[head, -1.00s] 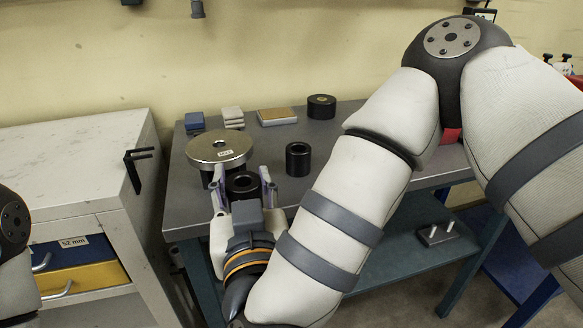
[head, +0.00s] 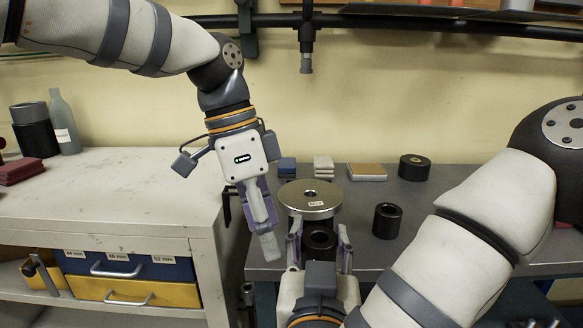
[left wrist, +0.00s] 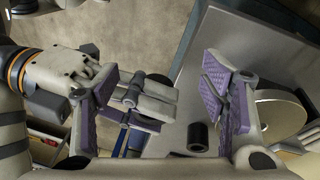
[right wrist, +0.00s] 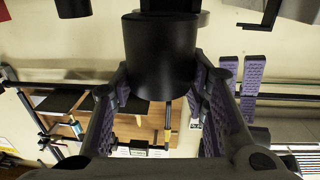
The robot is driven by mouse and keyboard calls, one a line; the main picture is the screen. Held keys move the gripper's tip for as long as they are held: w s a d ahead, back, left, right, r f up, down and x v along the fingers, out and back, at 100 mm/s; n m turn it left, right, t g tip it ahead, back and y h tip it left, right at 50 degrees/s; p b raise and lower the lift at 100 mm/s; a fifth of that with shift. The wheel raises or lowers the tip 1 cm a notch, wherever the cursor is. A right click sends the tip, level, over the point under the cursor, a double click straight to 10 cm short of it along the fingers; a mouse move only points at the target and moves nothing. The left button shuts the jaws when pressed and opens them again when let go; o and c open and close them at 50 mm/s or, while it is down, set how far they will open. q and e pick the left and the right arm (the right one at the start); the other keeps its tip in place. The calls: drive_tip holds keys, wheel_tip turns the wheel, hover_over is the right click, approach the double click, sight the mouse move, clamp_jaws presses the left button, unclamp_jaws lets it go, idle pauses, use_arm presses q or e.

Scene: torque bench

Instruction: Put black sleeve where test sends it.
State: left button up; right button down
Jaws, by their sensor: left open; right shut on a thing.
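A black sleeve (head: 321,239) is held in my right gripper (head: 320,246), in front of the round steel disc (head: 310,198). The held sleeve fills the upper middle of the right wrist view (right wrist: 160,58), between the purple finger pads. I cannot tell whether it touches the bench. A second black sleeve (head: 387,222) stands upright on the bench to the right. My left gripper (head: 258,235) hangs down just left of the right one, open and empty. A black cylinder (left wrist: 198,137) shows near its pads in the left wrist view; which sleeve it is, I cannot tell.
A white cabinet (head: 110,190) at left has a blue drawer (head: 165,268) with mm labels and a yellow drawer (head: 140,291). Blue blocks (head: 287,167), pale blocks (head: 323,165), a wood-topped block (head: 367,172) and a wide black ring (head: 414,168) line the bench's back.

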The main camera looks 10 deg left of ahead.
sight(324, 239)
use_arm(q)
drive_tip(key=w+d+r+m+t+h, duration=0.15)
drive_tip(key=d+r+m, duration=0.25)
drive_tip(key=r, duration=0.4)
drive_tip(key=shift+g, duration=0.25)
drive_tip(key=x, duration=1.1)
drive_tip(key=shift+s+d+f, duration=0.15)
drive_tip(key=shift+s+f, duration=0.05)
clamp_jaws()
drive_tip(key=shift+r, duration=0.1)
use_arm(e)
drive_tip(key=c, duration=0.8)
unclamp_jaws()
drive_tip(key=shift+c, duration=0.2)
